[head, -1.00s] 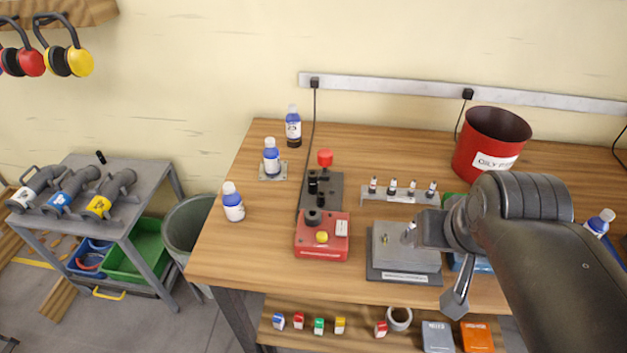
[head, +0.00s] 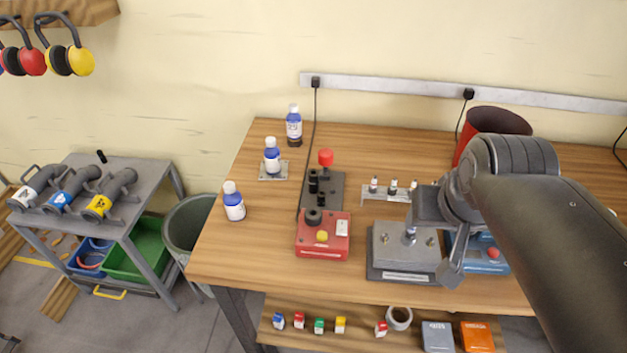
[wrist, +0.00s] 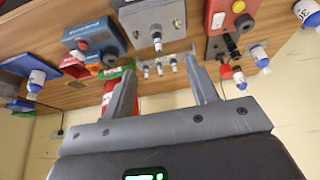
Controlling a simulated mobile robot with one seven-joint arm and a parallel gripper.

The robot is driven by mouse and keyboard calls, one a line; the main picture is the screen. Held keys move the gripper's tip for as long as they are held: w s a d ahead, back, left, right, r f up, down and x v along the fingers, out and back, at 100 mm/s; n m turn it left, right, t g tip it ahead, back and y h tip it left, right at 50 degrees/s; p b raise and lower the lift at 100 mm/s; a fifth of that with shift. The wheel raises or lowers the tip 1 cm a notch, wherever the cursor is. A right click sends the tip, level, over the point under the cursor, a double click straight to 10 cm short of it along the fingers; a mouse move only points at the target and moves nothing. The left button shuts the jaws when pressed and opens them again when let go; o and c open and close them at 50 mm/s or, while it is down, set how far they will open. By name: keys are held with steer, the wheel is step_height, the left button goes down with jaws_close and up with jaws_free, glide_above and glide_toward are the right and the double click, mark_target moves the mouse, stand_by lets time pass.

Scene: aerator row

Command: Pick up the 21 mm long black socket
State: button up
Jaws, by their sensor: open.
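Several black upright cylinders (head: 313,182) stand on a dark grey plate (head: 335,190) behind a red box. They look like the sockets, one taller than another; I cannot read any size, so I cannot tell which is 21 mm. In the wrist view, black cylinders (wrist: 231,45) show at the right, beyond the right finger. My gripper (wrist: 163,72) is open and empty, with both fingers apart in the wrist view. In the head view my gripper (head: 426,208) is over the bench, right of the black cylinders and near the grey block.
A grey block (head: 404,250) with a metal post, a rack (head: 378,194) of small pieces and a blue box (head: 491,255) are near my gripper. A red box (head: 322,238) stands in front of the plate. Bottles (head: 234,203) stand at left. A red bin (head: 480,130) is behind my arm.

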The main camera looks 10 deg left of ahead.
steer(key=w+a+r+g, duration=0.1)
steer(key=w+a, duration=0.3)
steer(key=w, duration=0.3)
steer(key=n+g, duration=0.3)
steer(key=g, duration=0.1)
glide_toward(314, 180)
steer(key=shift+w+a+f, duration=0.15)
steer(key=shift+w+f, duration=0.15)
steer(key=shift+w, duration=0.4)
step_height(314, 180, down, 11)
steer(key=shift+w+a+r, duration=0.1)
steer(key=shift+w, duration=0.05)
jaws_close()
